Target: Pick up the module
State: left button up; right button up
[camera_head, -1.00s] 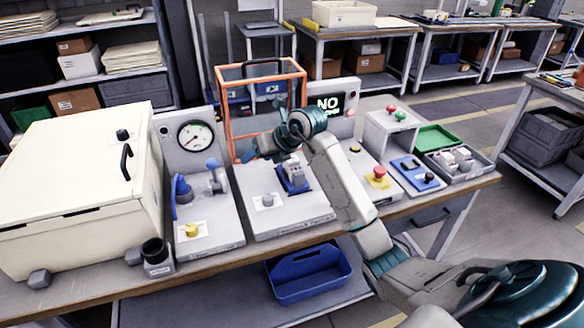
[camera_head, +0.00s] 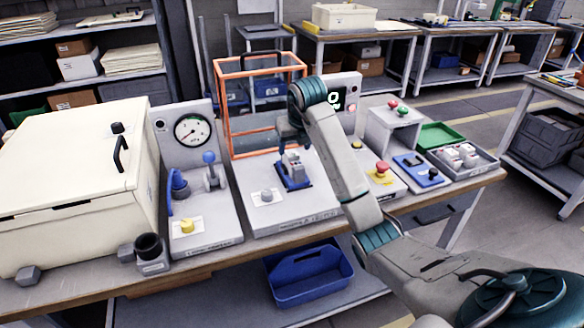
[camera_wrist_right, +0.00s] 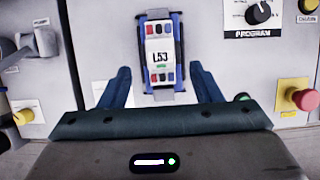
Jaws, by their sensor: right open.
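The module (camera_head: 292,164) is a small light block with blue sides. It sits in a blue holder (camera_head: 295,184) on the grey middle station. My right gripper (camera_head: 289,140) hangs just above and behind the module in the head view, pointing down. In the right wrist view the open fingers (camera_wrist_right: 160,84) lie on both sides of the module's near end, with nothing between them held. My left gripper is not in view.
An orange-framed clear guard (camera_head: 229,105) stands behind the module. A panel with a gauge and a lever (camera_head: 211,170) is to the left, beside a cream cabinet (camera_head: 65,185). A red emergency button (camera_head: 382,167) and a tray (camera_head: 463,160) are to the right.

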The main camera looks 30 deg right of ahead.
aim_at(292, 154)
jog(key=shift+w+f, duration=0.15)
jog(key=shift+f, duration=0.25)
jog(key=shift+w+f, duration=0.1)
jog(key=p+x, duration=0.1)
jog(key=x, duration=0.4)
jog(key=shift+w+d, duration=0.15)
jog(key=shift+w, duration=0.05)
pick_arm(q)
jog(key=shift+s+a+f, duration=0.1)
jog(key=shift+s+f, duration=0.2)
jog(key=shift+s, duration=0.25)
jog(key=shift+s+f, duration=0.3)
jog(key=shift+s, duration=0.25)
